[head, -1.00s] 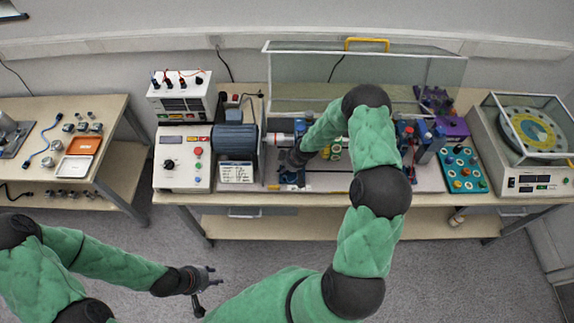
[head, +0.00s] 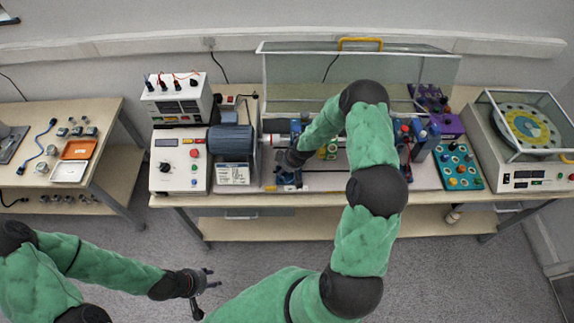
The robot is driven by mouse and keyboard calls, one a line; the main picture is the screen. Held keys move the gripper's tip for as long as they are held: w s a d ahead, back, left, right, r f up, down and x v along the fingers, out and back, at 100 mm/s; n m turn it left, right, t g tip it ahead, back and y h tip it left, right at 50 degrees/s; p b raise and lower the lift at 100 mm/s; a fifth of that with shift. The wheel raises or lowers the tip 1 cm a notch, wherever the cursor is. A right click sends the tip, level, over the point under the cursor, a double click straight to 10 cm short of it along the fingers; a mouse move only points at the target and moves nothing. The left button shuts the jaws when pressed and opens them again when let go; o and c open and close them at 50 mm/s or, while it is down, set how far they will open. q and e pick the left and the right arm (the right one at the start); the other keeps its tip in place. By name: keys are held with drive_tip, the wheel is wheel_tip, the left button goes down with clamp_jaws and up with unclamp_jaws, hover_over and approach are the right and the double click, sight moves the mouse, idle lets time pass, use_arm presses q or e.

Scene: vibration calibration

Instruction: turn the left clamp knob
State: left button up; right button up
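The left clamp (head: 295,126) is a small dark blue stand near the left end of the guarded rig. My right arm reaches across the bench from the front, and its gripper (head: 284,167) is down at this clamp's front. The gripper and wrist cover the clamp knob, so I cannot see the knob or whether the fingers are shut on it. My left gripper (head: 208,281) is open and empty over the floor in front of the bench.
A clear guard with a yellow handle (head: 360,42) stands raised behind the rig. A motor (head: 231,139) and control box (head: 180,165) stand left of the clamp. A teal knob board (head: 459,168) and a turntable unit (head: 530,180) are at the right.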

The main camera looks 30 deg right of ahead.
drive_tip(key=shift+v, duration=2.9)
drive_tip(key=s+a+f+m+g+y+b, duration=0.15)
drive_tip(key=s+a+f+m, duration=0.25)
drive_tip(key=s+a, duration=0.75)
drive_tip(key=s+a+f+m+g+y+p, duration=0.1)
drive_tip(key=s+a+f+m+g, duration=0.3)
drive_tip(key=s+a, duration=0.75)
wheel_tip(320, 180, down, 14)
drive_tip(key=w+a+n+t+b, duration=0.1)
drive_tip(key=w+b, duration=0.1)
drive_tip(key=b, duration=1.3)
drive_tip(key=shift+f+n+t+b, duration=0.2)
drive_tip(key=shift+n+t+b, duration=0.15)
drive_tip(key=shift+n, duration=0.05)
